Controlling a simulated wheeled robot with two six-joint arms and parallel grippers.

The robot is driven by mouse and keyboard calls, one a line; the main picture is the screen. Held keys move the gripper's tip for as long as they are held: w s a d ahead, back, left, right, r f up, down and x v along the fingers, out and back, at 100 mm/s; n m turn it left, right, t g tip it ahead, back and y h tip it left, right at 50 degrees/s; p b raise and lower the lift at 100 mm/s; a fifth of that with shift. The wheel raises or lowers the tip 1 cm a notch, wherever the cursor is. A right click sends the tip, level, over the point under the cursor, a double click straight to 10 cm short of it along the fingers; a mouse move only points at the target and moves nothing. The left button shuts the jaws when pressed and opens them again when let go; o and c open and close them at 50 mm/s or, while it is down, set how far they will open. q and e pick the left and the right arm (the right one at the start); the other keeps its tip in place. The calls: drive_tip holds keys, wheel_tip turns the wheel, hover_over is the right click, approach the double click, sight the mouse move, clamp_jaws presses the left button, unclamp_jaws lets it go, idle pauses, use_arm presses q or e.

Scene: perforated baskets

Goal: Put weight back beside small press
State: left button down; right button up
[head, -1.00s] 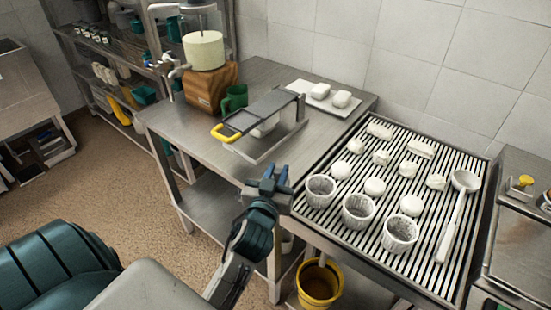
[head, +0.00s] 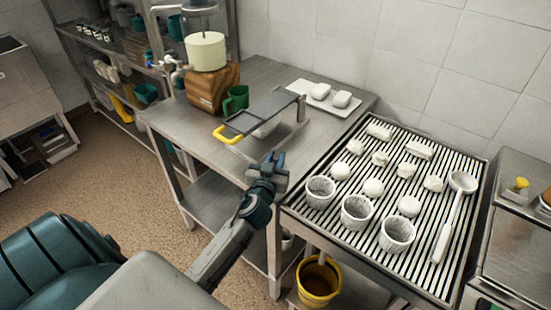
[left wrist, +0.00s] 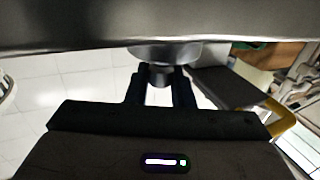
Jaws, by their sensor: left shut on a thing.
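The small press (head: 264,116), a dark flat plate on a metal frame with a yellow handle, stands on the steel table with a white block under it. It also shows in the left wrist view (left wrist: 226,84). My left gripper (head: 273,161) is in front of the press, at the table's front right corner. In the left wrist view its fingers (left wrist: 161,92) are shut on a grey metal piece with a round flange and narrower stem, apparently the weight (left wrist: 165,53). In the head view the weight is mostly hidden by the gripper. My right gripper is not in view.
A slatted rack (head: 325,222) with white pieces, fluted cups and a ladle is on the right. The table (head: 190,135) is bare left of the press.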

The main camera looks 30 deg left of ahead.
use_arm(q)
drive_tip(key=shift+r, duration=0.1)
drive_tip(key=c, duration=1.3)
unclamp_jaws()
drive_tip(key=shift+f, duration=0.2)
drive_tip(key=shift+o, duration=0.2)
